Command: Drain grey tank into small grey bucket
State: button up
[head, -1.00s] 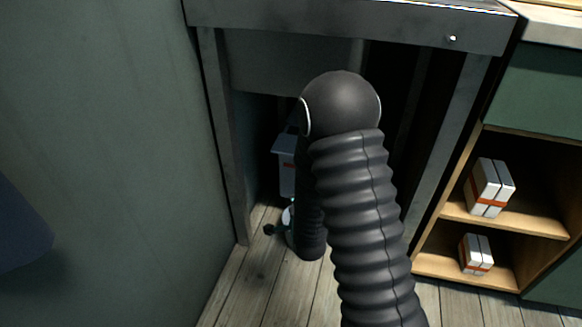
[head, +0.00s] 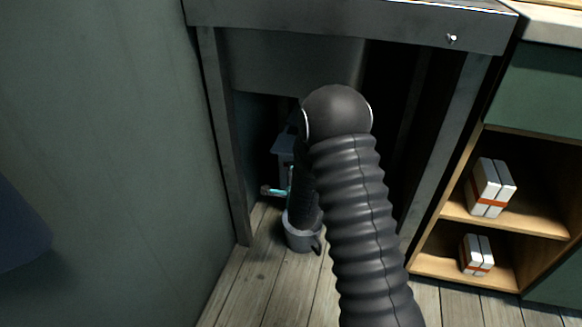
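The small grey bucket (head: 299,240) stands upright on the wooden floor under the counter. Its handle is at the right, and my arm hides much of its top and inside. A blue-grey box-like body (head: 284,143) shows behind my arm, and a large grey basin-like shape (head: 285,65) hangs under the counter top. I cannot tell which is the grey tank. My arm bends down in front of them. A teal-lit part near its lower end (head: 272,191) seems to belong to my gripper, just above and left of the bucket. Its fingers are mostly hidden.
The counter's metal legs stand left (head: 224,150) and right (head: 450,140) of the opening. A green wall (head: 110,150) closes the left side. A wooden shelf unit (head: 545,222) at the right holds white boxes with orange bands. The floor in front is clear.

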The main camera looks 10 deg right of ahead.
jog(key=shift+w+f, duration=0.15)
jog(key=shift+w, duration=0.75)
jog(key=shift+w+f, duration=0.15)
jog(key=shift+w, duration=0.7)
grip_shut()
